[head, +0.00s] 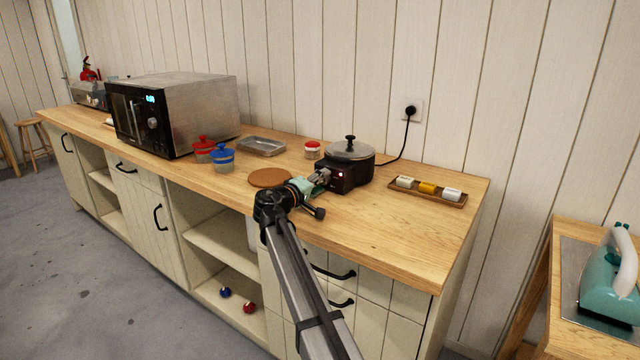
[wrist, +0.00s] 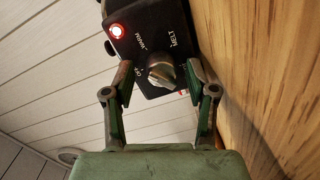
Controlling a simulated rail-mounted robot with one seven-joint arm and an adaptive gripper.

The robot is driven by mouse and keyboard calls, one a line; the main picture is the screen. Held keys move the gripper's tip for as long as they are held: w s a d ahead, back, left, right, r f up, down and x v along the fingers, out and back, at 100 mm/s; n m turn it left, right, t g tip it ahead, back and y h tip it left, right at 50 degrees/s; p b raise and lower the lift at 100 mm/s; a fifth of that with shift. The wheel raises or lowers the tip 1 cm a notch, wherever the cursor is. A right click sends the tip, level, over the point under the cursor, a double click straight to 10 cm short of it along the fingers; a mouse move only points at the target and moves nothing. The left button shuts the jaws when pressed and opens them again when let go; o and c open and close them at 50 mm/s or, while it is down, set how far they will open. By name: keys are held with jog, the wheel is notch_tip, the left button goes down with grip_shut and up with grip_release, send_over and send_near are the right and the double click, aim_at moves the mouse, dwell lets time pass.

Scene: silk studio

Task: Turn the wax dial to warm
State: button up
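The wax heater (head: 352,180) is a dark box carrying a metal pot (head: 350,152) with a black-knobbed lid, on the wooden counter. In the wrist view its silver dial (wrist: 161,73) sits on the black front panel (wrist: 150,22), with OFF, WARM and MELT printed around it. I cannot clearly tell which mark the dial points at. A red lamp (wrist: 117,30) on the panel is lit. My gripper (wrist: 161,80) is open at the panel, one finger on each side of the dial, with gaps showing. In the head view my gripper (head: 322,178) hides the dial.
A round cork mat (head: 270,178) lies left of my gripper. A wooden tray (head: 428,194) with small blocks is right of the heater. Red (head: 203,150) and blue (head: 222,158) lidded jars and a microwave (head: 175,112) stand further left. The front right counter is clear.

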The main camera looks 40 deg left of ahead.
jog(key=s, duration=1.2)
jog(key=shift+d+r, duration=0.25)
jog(key=shift+r, duration=0.1)
